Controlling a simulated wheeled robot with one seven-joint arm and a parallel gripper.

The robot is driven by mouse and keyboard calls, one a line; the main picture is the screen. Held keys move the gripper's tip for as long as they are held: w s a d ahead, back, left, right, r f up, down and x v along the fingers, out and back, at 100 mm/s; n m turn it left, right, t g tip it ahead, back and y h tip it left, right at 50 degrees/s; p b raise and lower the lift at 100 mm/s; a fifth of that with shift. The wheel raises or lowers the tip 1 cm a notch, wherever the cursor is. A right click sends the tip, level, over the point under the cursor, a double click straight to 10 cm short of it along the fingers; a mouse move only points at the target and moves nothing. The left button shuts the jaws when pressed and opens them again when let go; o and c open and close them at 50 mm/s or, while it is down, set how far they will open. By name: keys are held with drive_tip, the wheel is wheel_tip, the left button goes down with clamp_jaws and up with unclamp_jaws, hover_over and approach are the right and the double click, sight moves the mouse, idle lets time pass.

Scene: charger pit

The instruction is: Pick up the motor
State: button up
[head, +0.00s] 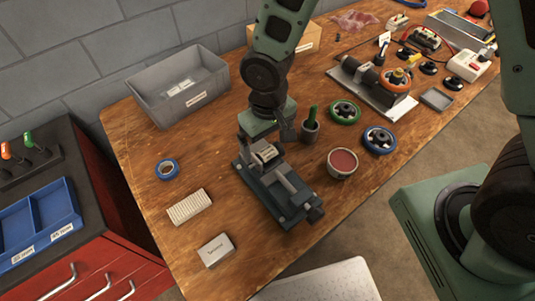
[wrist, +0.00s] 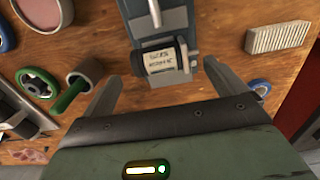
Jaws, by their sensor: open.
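The motor (head: 263,152), a dark cylinder with a pale printed label, sits at the far end of a dark teal vise (head: 282,191) on the wooden bench. Its label and black ends also show in the wrist view (wrist: 165,60), against the vise (wrist: 162,20). Whether the vise jaws grip it, I cannot tell. My gripper (wrist: 163,84) is open and empty; its two fingers stand apart to the left and right of the motor in the wrist view. In the head view my gripper (head: 266,133) is just above the motor, partly hiding it. I see no contact.
A cup with a green-handled tool (head: 310,128) stands close right of my gripper. A red-filled pot (head: 342,164), green handwheel (head: 345,111) and blue handwheel (head: 379,140) lie further right. A grey bin (head: 178,87), blue tape roll (head: 167,169) and ribbed white block (head: 190,207) are left.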

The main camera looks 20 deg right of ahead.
sight(268, 151)
drive_tip(key=shift+f, duration=1.3)
drive_tip(key=c, duration=1.3)
wheel_tip(268, 151, up, 10)
drive_tip(key=shift+r, duration=0.1)
